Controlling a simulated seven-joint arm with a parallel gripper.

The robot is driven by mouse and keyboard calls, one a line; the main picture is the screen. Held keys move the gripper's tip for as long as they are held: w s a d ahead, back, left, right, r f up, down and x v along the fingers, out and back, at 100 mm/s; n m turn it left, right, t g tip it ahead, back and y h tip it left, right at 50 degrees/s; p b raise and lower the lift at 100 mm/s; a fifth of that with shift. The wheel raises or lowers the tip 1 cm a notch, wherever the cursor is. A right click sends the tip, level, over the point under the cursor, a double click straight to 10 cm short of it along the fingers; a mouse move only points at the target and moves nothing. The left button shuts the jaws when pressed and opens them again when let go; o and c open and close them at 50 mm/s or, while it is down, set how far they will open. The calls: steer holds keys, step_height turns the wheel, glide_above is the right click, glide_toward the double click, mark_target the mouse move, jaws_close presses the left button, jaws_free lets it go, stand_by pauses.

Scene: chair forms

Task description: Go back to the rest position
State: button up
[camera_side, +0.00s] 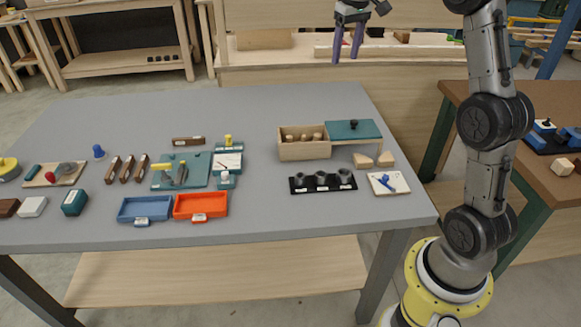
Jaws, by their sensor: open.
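My gripper (348,50) is at the top of the side view, above and beyond the far right part of the grey table (270,105). Its two purple fingers point down and stand apart, with nothing between them. It is clear of everything on the table. My arm rises at the right of the picture and leaves the top edge, so part of it is hidden.
The table holds a wooden box (304,151) with a teal lid (354,130), a black holder (322,188), a blue tray (147,220), an orange tray (200,217), a teal board (165,182) and several small blocks. A brown table (536,175) stands at right.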

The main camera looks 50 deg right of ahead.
steer(key=s+a+r+n+t, duration=0.1)
steer(key=s+a+r+n, duration=0.15)
steer(key=s+a, duration=0.45)
steer(key=s+a+r+n+t, duration=0.15)
steer(key=s+a+r, duration=0.3)
steer(key=a, duration=0.55)
steer(key=s+a+f+t, duration=0.1)
steer(key=s+a+f, duration=0.2)
steer(key=s+f, duration=0.3)
steer(key=s+a+f, duration=0.3)
steer(key=s+f, duration=0.3)
steer(key=s, duration=0.2)
steer(key=shift+a+f+t+y, duration=0.15)
steer(key=shift+t+y, duration=0.2)
steer(key=shift+y, duration=0.05)
